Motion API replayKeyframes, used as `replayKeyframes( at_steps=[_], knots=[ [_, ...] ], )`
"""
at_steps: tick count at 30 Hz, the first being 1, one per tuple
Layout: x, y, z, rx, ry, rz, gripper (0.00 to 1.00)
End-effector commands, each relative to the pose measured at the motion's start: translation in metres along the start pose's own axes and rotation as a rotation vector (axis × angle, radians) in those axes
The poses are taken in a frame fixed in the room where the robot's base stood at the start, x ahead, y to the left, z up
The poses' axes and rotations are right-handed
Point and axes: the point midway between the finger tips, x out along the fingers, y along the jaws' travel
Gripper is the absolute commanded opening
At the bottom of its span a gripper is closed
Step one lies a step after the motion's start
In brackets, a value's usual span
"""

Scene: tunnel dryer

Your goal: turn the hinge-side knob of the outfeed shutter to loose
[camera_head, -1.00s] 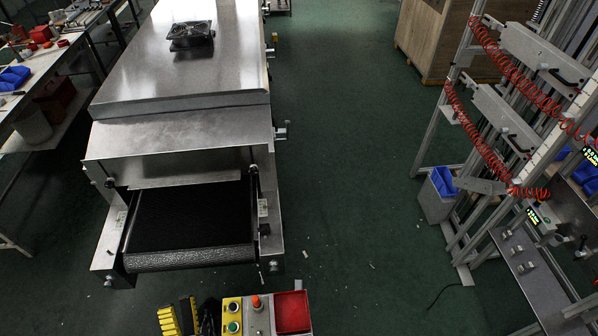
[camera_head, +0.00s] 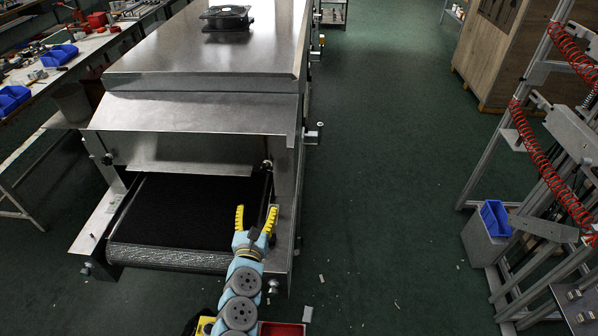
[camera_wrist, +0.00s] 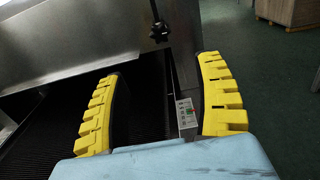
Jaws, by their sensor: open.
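The tunnel dryer's outfeed shutter (camera_head: 185,150) is a metal plate across the opening above the black belt (camera_head: 190,205). A dark knob (camera_head: 267,164) sits at the shutter's right end, and another knob (camera_head: 108,158) at its left end. Which is on the hinge side I cannot tell. In the wrist view one black knob (camera_wrist: 158,29) hangs at top centre, beyond the fingertips. My gripper (camera_head: 256,215), with yellow ribbed fingers, is open and empty over the belt's right front edge. It lies nearer the camera than the right knob and is apart from it.
A metal side frame (camera_head: 285,220) borders the belt on the right; a small label plate (camera_wrist: 187,113) shows there in the wrist view. A red tray (camera_head: 282,328) lies at the bottom.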

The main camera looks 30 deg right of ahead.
Motion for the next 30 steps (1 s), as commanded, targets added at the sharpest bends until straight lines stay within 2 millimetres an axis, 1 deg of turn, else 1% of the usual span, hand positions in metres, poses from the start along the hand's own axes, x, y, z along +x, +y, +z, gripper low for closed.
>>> replayKeyframes(
  at_steps=[8,15,30],
  knots=[
    [0.014,0.001,0.003,0.015,-0.007,0.005,0.69],
    [0.036,0.002,0.002,0.011,-0.007,0.008,0.69],
    [0.076,0.002,0.003,0.011,-0.007,0.008,0.69]
  ],
)
